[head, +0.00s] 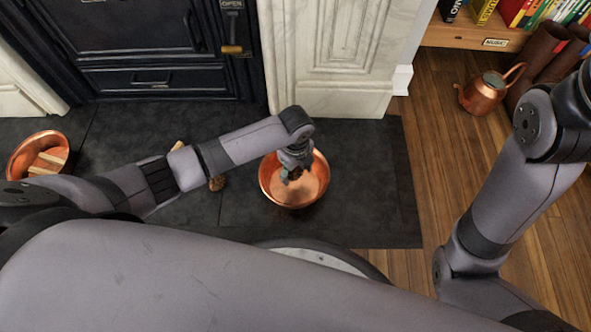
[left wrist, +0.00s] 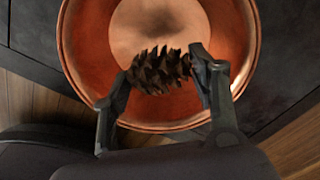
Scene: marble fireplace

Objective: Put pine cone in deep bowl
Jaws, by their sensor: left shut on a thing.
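The deep copper bowl (head: 311,188) sits on the dark hearth slab in the head view. It also fills the upper middle of the left wrist view (left wrist: 85,45). My left gripper (head: 291,176) is over the bowl. In the left wrist view, its two fingers are shut on a brown pine cone (left wrist: 160,70), one at each end. The cone shows against the bowl's inside; its exact height above the bottom is hard to tell. My right arm shows at the right of the head view, but its gripper is not seen.
A second copper bowl (head: 57,139) holding pale wood pieces is at the left. A small brown object (head: 217,183), perhaps another pine cone, lies beside my left arm. A copper kettle (head: 484,94) stands on the wooden floor at right. The slab right of the bowl is clear.

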